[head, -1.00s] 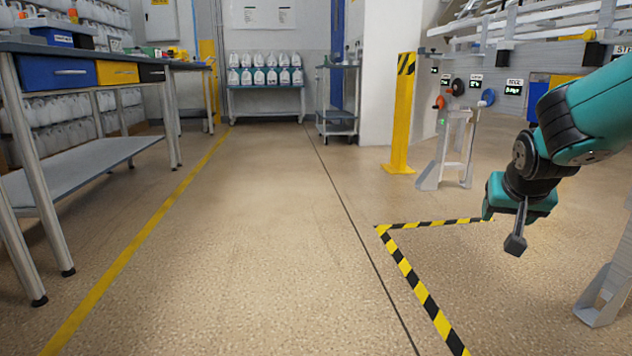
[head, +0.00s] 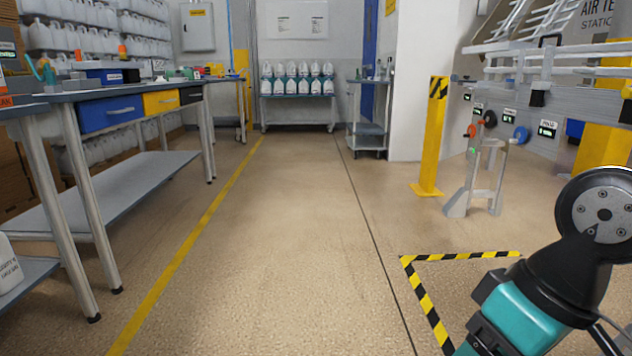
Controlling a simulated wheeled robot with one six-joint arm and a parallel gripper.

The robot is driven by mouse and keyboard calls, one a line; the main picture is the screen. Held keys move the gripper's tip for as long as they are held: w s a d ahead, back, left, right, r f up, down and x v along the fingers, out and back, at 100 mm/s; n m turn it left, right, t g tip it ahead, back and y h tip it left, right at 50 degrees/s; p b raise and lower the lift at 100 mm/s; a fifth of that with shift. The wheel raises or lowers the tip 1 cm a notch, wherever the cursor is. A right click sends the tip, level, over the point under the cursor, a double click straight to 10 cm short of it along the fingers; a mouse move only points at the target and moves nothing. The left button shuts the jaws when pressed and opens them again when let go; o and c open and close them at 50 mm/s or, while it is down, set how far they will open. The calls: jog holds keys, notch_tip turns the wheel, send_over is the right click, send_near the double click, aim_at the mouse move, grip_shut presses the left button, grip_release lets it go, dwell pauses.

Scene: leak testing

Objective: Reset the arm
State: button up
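My arm shows at the lower right of the head view as a teal and black link and a round grey metal disc with bolts. The arm is folded close to the camera and runs out of the frame at the right and bottom edges. My gripper's fingers do not show, so I cannot see whether it is open or holds anything. The visible part of the arm appears in front of the floor and the test station and overlaps the striped floor marking.
A workbench (head: 140,180) with blue and yellow drawers stands at left. A yellow post (head: 432,140) and grey stand (head: 482,178) are at right, near the test station (head: 590,110). A cart (head: 368,128) and bottle table (head: 297,104) stand behind. The middle aisle is clear.

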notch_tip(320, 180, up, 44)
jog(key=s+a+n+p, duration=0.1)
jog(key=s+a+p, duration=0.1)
jog(key=p, duration=3.7)
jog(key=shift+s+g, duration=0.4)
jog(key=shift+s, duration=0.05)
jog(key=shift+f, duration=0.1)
